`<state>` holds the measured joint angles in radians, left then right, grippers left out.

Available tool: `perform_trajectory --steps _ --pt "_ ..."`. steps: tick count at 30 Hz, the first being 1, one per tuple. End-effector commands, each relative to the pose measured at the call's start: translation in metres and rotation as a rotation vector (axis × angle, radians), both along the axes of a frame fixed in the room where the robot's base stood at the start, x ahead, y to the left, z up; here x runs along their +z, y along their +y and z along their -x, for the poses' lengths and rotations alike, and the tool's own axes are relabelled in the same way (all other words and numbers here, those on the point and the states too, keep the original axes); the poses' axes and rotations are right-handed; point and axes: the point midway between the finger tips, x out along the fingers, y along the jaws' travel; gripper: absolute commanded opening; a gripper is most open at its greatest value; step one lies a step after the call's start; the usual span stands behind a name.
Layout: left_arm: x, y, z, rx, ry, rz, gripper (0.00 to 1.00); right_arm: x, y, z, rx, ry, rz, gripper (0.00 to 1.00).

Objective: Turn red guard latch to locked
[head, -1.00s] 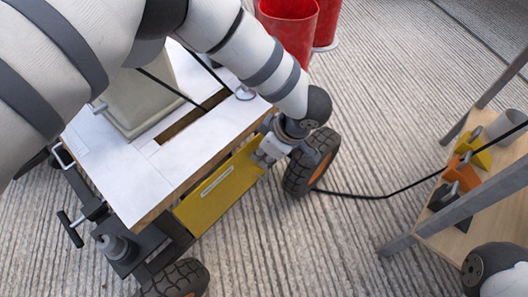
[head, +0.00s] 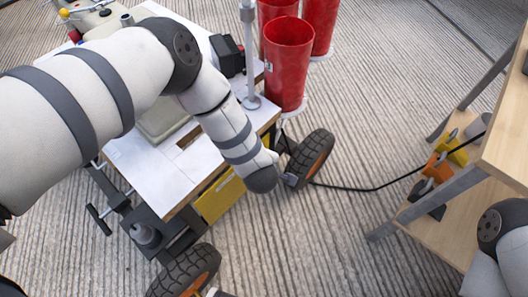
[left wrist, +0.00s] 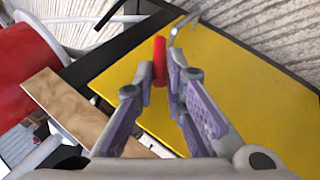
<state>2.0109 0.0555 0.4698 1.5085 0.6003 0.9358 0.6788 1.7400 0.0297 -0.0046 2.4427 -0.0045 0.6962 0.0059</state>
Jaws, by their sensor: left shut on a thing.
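The red guard latch (left wrist: 158,58) is a small red bar at the edge of the yellow guard panel (left wrist: 245,85) in the left wrist view. My left gripper (left wrist: 161,72) is shut on it, one finger on each side. In the head view the yellow panel (head: 220,197) hangs on the cart's side below its white top. My left wrist hides the latch and most of the gripper there. Whether the latch stands at locked cannot be told. My right arm shows at the lower right, its gripper out of view.
The cart's white top (head: 155,175) carries a beige block and a metal post. Its orange-hubbed wheel (head: 310,158) stands close beside my left wrist. Red buckets (head: 288,65) stand behind. A black cable (head: 375,189) runs to the wooden shelf (head: 440,230) at right.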

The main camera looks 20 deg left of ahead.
Motion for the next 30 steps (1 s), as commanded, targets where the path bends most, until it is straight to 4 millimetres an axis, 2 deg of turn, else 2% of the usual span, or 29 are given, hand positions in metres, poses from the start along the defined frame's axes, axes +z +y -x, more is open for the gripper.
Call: perform_trajectory --steps 4,11,21,30 --pt "-0.004 0.003 0.006 0.002 -0.125 0.045 0.0 0.007 0.0 -0.002 0.001 -0.01 0.0 0.59" --pt "-0.013 0.005 0.011 0.005 -0.33 0.121 0.0 0.003 0.0 -0.001 0.001 -0.004 0.0 0.59" --pt "-0.026 0.007 0.015 0.006 -0.621 0.226 0.0 -0.02 0.0 0.006 0.001 0.025 0.0 0.59" --pt "-0.031 0.007 0.016 0.006 -0.81 0.295 0.0 -0.04 0.002 0.013 0.003 0.055 -0.003 0.59"
